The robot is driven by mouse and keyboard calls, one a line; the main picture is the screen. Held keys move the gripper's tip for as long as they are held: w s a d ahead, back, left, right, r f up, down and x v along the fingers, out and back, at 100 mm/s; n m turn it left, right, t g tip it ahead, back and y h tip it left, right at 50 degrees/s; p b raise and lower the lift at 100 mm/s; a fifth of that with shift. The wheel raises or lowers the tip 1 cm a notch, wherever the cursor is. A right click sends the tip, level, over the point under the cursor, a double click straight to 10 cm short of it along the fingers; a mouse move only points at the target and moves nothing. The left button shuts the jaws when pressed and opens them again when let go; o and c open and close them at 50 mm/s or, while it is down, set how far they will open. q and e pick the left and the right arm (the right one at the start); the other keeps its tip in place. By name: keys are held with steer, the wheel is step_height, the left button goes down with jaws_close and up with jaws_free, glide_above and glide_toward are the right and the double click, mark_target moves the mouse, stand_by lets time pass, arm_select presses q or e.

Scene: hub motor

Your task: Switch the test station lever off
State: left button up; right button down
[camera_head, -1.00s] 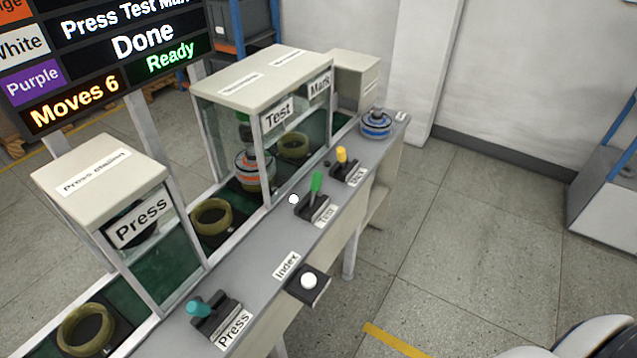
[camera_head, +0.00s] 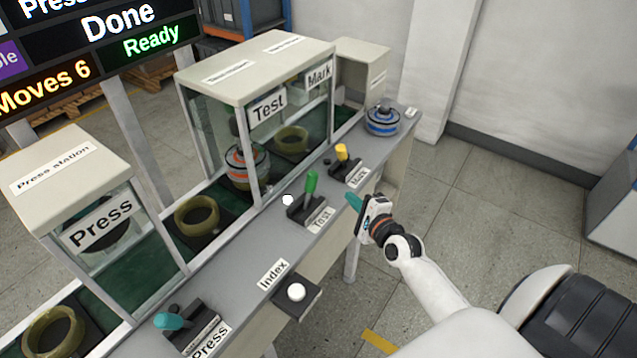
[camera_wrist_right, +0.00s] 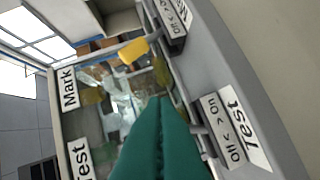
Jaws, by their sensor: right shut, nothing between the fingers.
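The test station lever (camera_head: 311,184) has a green handle and stands on a black base behind the "Test" label (camera_head: 320,219) on the grey console. Its handle stands roughly upright. My right gripper (camera_head: 352,202) is shut and empty, just right of the lever and apart from it, near the console's front edge. In the right wrist view its teal fingers (camera_wrist_right: 160,140) are together, and the "Test" label (camera_wrist_right: 240,125) with on/off marks lies to their right. The test station (camera_head: 258,107) holds an orange-striped hub motor (camera_head: 247,166). My left gripper is not in view.
The yellow mark lever (camera_head: 341,152) stands just behind. The white index button (camera_head: 296,292) and teal press lever (camera_head: 170,321) are nearer. A blue-striped motor (camera_head: 382,120) sits at the console's far end. The floor right of the console is clear.

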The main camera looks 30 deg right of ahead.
mark_target(309, 192)
steer(key=w, duration=0.3)
steer(key=w+f, duration=0.1)
steer(key=w, duration=0.5)
steer(key=shift+w+d+f, duration=0.3)
steer(key=shift+d, duration=0.05)
steer(key=a+p, duration=0.1)
steer(key=a+r+p, duration=0.1)
steer(key=a, duration=0.1)
steer(key=shift+s+r, duration=0.1)
steer(key=shift+s, duration=0.1)
steer(key=shift+s+a+r+p, duration=0.1)
steer(key=shift+s+a+p, duration=0.05)
steer(key=shift+a+p, duration=0.25)
steer(key=shift+d, duration=0.1)
steer(key=shift+s+a+r+n+t+b, duration=0.15)
steer(key=shift+a+n+t+b, duration=0.15)
steer(key=shift+a+n, duration=0.25)
steer(key=shift+s+a+n+h, duration=0.1)
steer(key=shift+a+n+h, duration=0.1)
steer(key=shift+n+h, duration=0.15)
steer(key=shift+s+a+r+n+t+b, duration=0.1)
steer(key=shift+s+a+n+t+b, duration=0.15)
steer(key=shift+a+n+t+b, duration=0.5)
steer(key=shift+s+a+r+n+t+b, duration=0.1)
steer(key=shift+s+a+n+t+b, duration=0.3)
steer(key=shift+n+b, duration=0.65)
steer(key=shift+s+a+r+n+t+b, duration=0.15)
steer(key=shift+a+n+t+b, duration=0.4)
steer(key=shift+n, duration=0.55)
